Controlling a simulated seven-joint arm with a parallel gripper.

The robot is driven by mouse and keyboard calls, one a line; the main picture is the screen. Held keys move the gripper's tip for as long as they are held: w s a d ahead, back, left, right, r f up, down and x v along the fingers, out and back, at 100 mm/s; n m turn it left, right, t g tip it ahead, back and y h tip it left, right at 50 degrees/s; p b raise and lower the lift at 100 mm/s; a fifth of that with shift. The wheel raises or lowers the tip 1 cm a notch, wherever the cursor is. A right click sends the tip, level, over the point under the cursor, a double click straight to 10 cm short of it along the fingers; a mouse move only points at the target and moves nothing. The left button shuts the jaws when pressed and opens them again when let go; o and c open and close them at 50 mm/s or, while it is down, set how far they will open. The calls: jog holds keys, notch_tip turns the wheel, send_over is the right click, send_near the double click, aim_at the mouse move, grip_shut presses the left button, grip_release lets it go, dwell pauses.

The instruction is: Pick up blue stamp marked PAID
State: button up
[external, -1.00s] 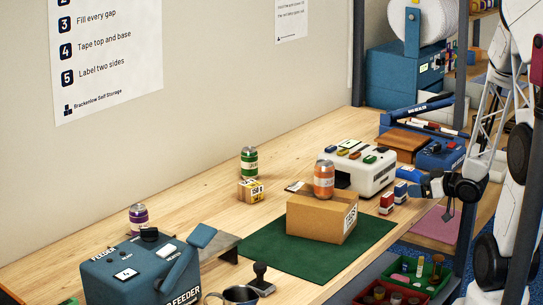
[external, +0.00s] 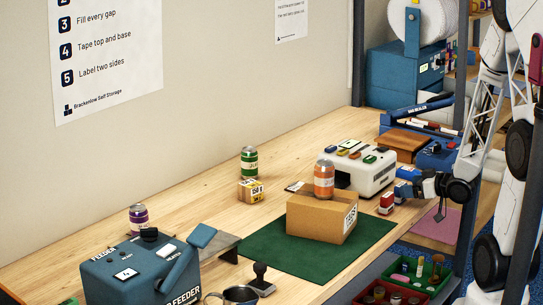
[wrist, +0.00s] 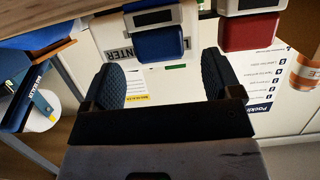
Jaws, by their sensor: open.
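A small blue stamp with a pale band (external: 402,190) is on the table at the right, in front of the white machine. My gripper (external: 419,188) is beside it on its right, partly covering it. In the wrist view the blue stamp (wrist: 160,43) appears just beyond the fingertips, roughly between their lines. My gripper (wrist: 165,75) is open, with nothing between its two dark fingers. A similar red stamp (external: 386,203) stands close by on the left; it also shows in the wrist view (wrist: 250,32). No PAID marking is legible.
The white machine (external: 363,172) stands behind the stamps. A cardboard box (external: 320,220) with an orange can (external: 324,180) on top is on a green mat (external: 275,249) to the left. A blue-and-brown unit (external: 402,143) is behind. Bins (external: 422,270) sit low at the front right.

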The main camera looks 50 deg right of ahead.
jog(key=shift+x, duration=2.05)
jog(key=shift+c, duration=0.3)
jog(key=c, duration=1)
